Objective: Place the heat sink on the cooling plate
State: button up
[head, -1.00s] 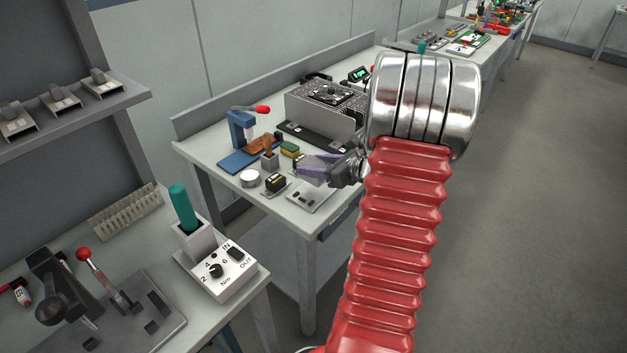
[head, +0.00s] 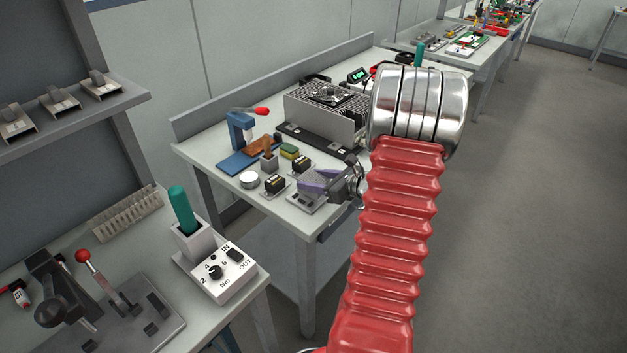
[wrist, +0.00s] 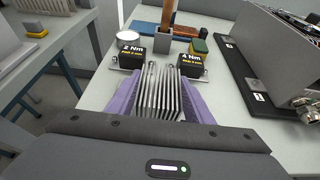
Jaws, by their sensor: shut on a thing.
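My gripper (wrist: 165,106) is shut on the heat sink (wrist: 160,90), a block of thin silver fins. Its purple fingers lie along both sides of the fins. In the head view my gripper (head: 318,182) is over the front of the middle bench, above a grey plate (head: 304,204) with dark square spots. The gripper hides part of this plate, and the gap to it is hard to judge. A long dark plate (wrist: 237,75) with white labels lies to the right, along the perforated metal box. I cannot tell which plate is the cooling plate.
Black pad boxes marked 2 Nm (wrist: 134,58) and 4 Nm (wrist: 190,64) stand just beyond the heat sink. Behind them are a white round tin (wrist: 128,37), a grey holder (wrist: 162,44) and a green-yellow sponge (wrist: 200,46). The perforated box (head: 325,110) stands at the back.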

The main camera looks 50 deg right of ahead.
jog(key=o, duration=1.2)
jog(key=shift+r, duration=0.1)
jog(key=a+v, duration=0.1)
jog(key=v, duration=1.1)
jog(key=shift+d, duration=0.45)
